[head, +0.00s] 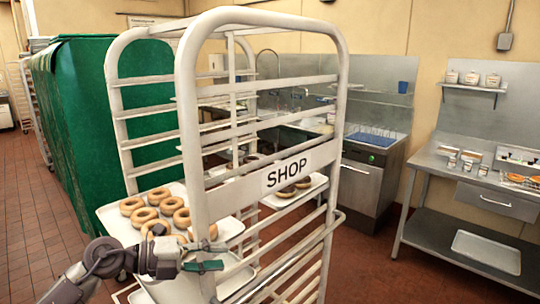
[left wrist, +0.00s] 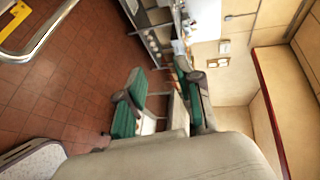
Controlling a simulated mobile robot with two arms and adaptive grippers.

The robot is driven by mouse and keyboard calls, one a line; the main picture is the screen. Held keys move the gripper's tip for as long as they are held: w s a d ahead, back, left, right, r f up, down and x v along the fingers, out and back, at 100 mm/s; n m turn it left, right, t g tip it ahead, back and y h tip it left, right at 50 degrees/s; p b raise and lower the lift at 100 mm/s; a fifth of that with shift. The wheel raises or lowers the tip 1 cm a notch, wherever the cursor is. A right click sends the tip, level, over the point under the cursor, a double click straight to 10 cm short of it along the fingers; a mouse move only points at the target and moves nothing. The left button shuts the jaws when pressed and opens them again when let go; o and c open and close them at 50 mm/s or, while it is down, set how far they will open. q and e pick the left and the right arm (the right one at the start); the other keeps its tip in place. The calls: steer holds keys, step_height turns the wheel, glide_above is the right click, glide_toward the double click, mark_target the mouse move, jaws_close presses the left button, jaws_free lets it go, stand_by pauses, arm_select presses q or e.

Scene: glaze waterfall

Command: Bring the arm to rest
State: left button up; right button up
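My left arm (head: 75,287) reaches in from the bottom left of the head view. My left gripper (head: 214,256) is at the front post of a white rack (head: 190,120) with a "SHOP" sign (head: 299,170). It is beside a tray of doughnuts (head: 115,226); I cannot tell whether it touches the rack. In the left wrist view the gripper (left wrist: 162,82) shows two green-padded fingers spread apart, with nothing held between them. My right gripper is in neither view.
A second tray with dark doughnuts (head: 300,192) sits in the rack. A green covered rack (head: 85,120) stands behind left, a steel sink unit (head: 365,180) behind right, and a steel table (head: 440,172) at right. Red tiled floor (head: 50,230) is clear at left.

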arm_select(q)
steer(key=s+d+r+n+t+h, duration=0.1)
steer(key=d+r+n+t+h, duration=0.25)
steer(key=n+t, duration=0.2)
steer(key=s+a+f+n+t+y, duration=0.3)
steer(key=a+f+n+y, duration=0.35)
steer(key=n+y, duration=0.3)
steer(key=s+a+f+n+t+y, duration=0.25)
steer(key=a+f+n+y, duration=0.45)
steer(key=n, duration=0.4)
steer(key=s+f+n+g, duration=0.1)
steer(key=s+f+g, duration=0.35)
steer(key=s, duration=0.35)
steer(key=s+d+f+n+g, duration=0.1)
steer(key=s+f+g, duration=0.4)
steer(key=s, duration=0.4)
steer(key=s+f+n+g, duration=0.1)
steer(key=s+f+g, duration=0.2)
steer(key=s+f, duration=0.4)
steer(key=s+f+g+b, duration=0.2)
steer(key=s+f, duration=0.1)
steer(key=f, duration=2.6)
steer(key=s+a+f+g+y+b, duration=0.1)
steer(key=s+a+f+b, duration=0.1)
steer(key=s+f, duration=1.4)
steer(key=shift+s+a+f, duration=0.25)
steer(key=shift+s+f, duration=0.05)
steer(key=shift+f, duration=0.15)
